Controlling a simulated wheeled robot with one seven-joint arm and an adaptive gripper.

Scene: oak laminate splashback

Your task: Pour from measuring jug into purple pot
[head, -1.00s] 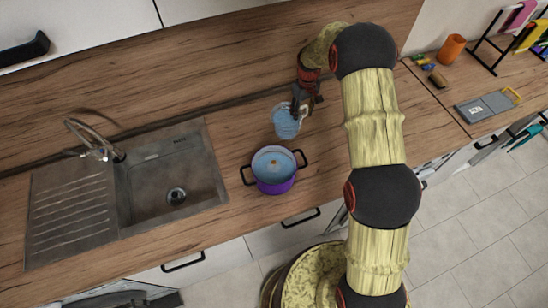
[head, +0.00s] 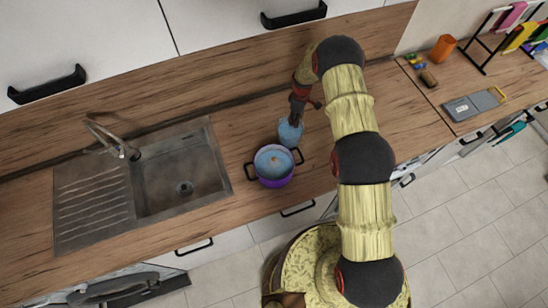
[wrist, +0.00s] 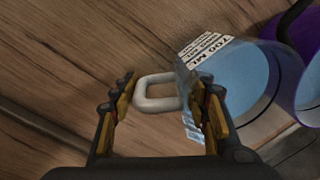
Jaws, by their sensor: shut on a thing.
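The measuring jug (head: 290,134), clear and bluish, is at the far side of the purple pot. My gripper (head: 298,108) is shut on the jug at its handle side; the wrist view shows the fingers (wrist: 165,88) around the pale handle (wrist: 155,92). The jug (wrist: 245,80) has a printed scale label and a blue inside. I cannot tell how far it is tilted. The purple pot (head: 276,182) stands on the worktop with two black handles; its inside is light blue with a small orange spot. Its purple wall (wrist: 297,35) shows at the wrist view's right edge.
A sink (head: 180,180) with a tap (head: 120,148) and drainer lies left of the pot. A kitchen scale (head: 473,105), an orange cup (head: 442,48) and a rack (head: 490,45) stand at the right. The worktop between the pot and the splashback is mostly clear.

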